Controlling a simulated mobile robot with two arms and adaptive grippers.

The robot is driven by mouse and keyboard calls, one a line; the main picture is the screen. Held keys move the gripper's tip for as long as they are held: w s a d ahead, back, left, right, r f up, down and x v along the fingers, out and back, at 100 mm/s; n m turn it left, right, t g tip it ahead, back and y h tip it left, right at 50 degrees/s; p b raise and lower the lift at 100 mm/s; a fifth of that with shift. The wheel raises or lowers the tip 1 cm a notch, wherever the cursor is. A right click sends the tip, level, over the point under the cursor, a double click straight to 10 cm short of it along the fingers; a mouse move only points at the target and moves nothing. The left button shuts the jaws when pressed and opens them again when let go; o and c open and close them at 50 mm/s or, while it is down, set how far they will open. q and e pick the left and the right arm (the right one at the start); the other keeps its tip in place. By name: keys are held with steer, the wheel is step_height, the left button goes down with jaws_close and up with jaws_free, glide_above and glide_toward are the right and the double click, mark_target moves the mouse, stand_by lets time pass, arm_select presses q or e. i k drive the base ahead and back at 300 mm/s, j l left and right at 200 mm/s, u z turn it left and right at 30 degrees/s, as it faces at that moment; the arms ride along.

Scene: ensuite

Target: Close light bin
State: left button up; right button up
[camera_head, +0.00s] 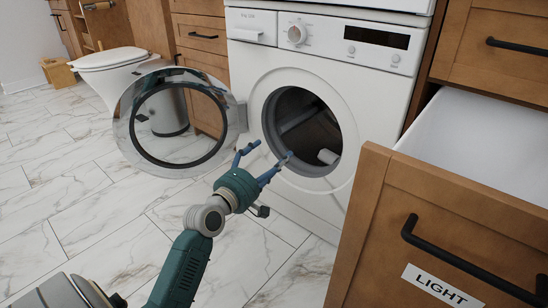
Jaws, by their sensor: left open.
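The light bin (400,205) is a wooden pull-out drawer at the right, labelled LIGHT (440,286) on its front. It stands pulled out, and its white inside shows behind the front panel. A black bar handle (470,262) runs across the front. My left gripper (269,161) is open and empty in front of the washing machine, to the left of the bin and apart from it. My right gripper is not in view.
A white washing machine (372,97) stands behind my left gripper, its round glass door (127,128) swung open to the left. A toilet (105,62) and a metal bin (165,112) are farther back left. The marble floor (60,170) at the left is clear.

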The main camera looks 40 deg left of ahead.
mark_target(454, 215)
steer(key=k+l, duration=0.1)
steer(key=k, duration=0.9)
